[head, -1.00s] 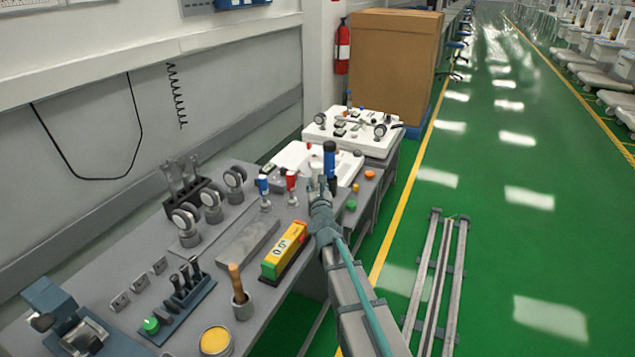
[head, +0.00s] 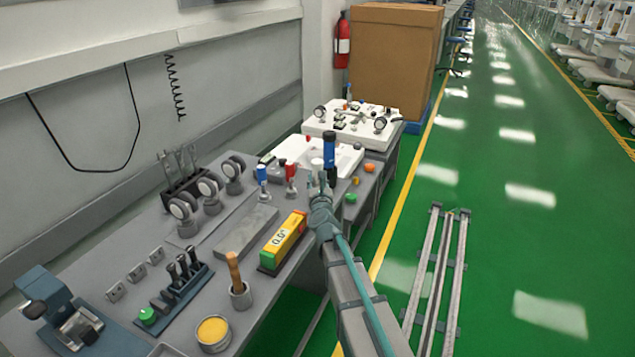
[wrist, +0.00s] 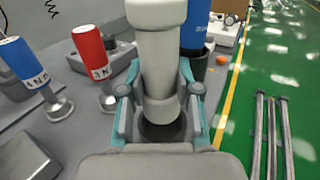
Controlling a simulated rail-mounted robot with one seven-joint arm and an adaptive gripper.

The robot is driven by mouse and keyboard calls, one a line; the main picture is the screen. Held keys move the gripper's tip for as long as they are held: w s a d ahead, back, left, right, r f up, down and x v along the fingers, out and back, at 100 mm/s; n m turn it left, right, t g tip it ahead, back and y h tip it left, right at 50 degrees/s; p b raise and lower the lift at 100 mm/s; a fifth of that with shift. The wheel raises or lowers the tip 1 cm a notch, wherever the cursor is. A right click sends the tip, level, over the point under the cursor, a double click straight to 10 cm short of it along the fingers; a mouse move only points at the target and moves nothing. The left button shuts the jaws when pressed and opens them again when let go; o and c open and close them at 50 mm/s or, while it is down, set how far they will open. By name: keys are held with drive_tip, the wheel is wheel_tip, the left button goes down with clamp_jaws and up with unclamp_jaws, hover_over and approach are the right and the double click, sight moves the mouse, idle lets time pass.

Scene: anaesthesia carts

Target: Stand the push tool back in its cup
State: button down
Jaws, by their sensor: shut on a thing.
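A thick white cylindrical tool (wrist: 158,60), which I take to be the push tool, stands roughly upright between the teal fingers of my gripper (wrist: 160,103). The gripper is shut on it around its lower part. A dark round shape (wrist: 162,130) lies just below; I cannot tell whether it is the tool's foot or a cup. In the head view my gripper (head: 320,200) is over the bench's right edge, and the tool shows only as a small pale piece. A dark cup-like base (wrist: 203,62) under a blue cylinder (wrist: 196,22) is right behind the tool.
A blue-topped tool (head: 262,174) and a red-topped tool (head: 291,172) stand on metal feet left of my gripper. A yellow box (head: 284,240), a wooden-handled tool (head: 234,270) in a grey cup (head: 241,296) and a white tray (head: 343,160) share the bench.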

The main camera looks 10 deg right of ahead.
drive_tip(key=shift+f+b, duration=2.05)
drive_tip(key=shift+f, duration=0.1)
drive_tip(key=shift+f+b, duration=0.25)
drive_tip(key=shift+b, duration=0.05)
unclamp_jaws()
drive_tip(key=shift+r, duration=0.2)
